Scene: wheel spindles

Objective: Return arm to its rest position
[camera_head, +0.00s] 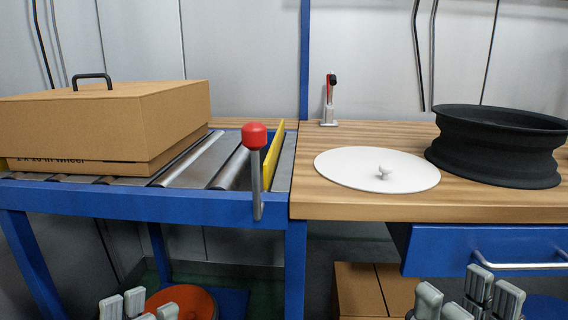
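My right gripper (467,300) is at the bottom right edge, below the front of the wooden tabletop and in front of the blue drawer. Its grey fingertips stand apart, with nothing seen between them. My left gripper (142,306) is at the bottom left edge, below the blue roller conveyor frame. Only its grey fingertips show, apart and with nothing seen between them. Both grippers are clear of the things on the bench. The rest of both arms is out of view.
A cardboard box (110,120) with a black handle sits on the roller conveyor (150,206). A red-knobbed lever (255,140) stands at its right end. The wooden tabletop (350,205) holds a white disc (345,168) and a black wheel rim (490,150). An orange round object (190,298) is below.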

